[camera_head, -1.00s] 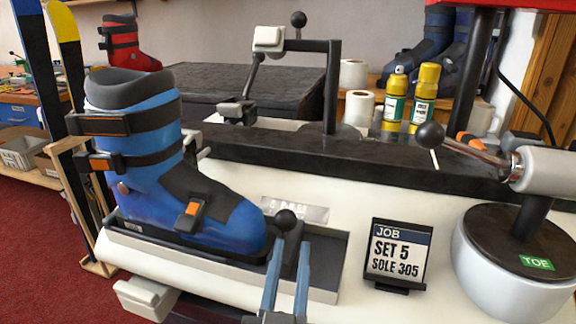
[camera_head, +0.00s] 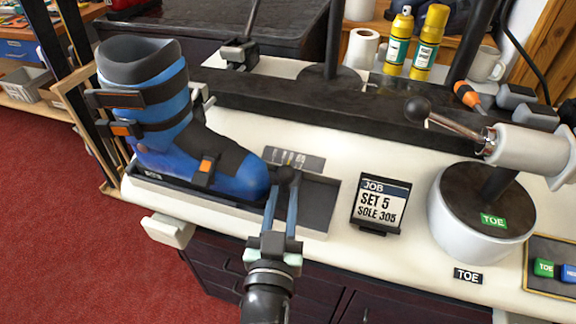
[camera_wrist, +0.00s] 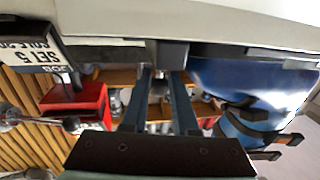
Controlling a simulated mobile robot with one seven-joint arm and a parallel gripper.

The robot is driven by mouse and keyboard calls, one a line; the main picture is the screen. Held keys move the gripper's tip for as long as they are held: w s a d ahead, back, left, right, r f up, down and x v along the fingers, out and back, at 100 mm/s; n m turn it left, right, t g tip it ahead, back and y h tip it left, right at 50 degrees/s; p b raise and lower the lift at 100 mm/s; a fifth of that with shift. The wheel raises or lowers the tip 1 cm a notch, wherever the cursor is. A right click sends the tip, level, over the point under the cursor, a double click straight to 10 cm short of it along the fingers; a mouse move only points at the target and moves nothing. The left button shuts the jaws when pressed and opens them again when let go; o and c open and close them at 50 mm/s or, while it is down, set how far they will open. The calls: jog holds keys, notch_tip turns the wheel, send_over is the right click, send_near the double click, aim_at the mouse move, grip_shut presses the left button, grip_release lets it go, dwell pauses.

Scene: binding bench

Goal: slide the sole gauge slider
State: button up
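The sole gauge slider, a dark block with a round black knob (camera_head: 287,174), stands at the toe of the blue boot (camera_head: 235,172) on the gauge track (camera_head: 318,200). My gripper (camera_head: 282,188) reaches in from the front, its two blue fingers apart with their tips at the knob. In the wrist view the fingers (camera_wrist: 162,80) point at the dark slider block, beside the boot. Whether the fingertips press on the knob cannot be made out. A job card (camera_head: 380,203) reads "SET 5, SOLE 305". The grey scale plate (camera_head: 297,158) behind the track is too small to read.
A white bowl-shaped stand (camera_head: 455,225) with a "TOE" label and a black-knobbed lever (camera_head: 418,109) stand at the right. A dark raised rail (camera_head: 300,113) runs behind. White bench top (camera_head: 335,163) is clear between track and card.

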jog(key=w, duration=0.4)
jog(key=w+d, duration=0.1)
jog(key=w, duration=0.2)
grip_shut()
dwell(1.4)
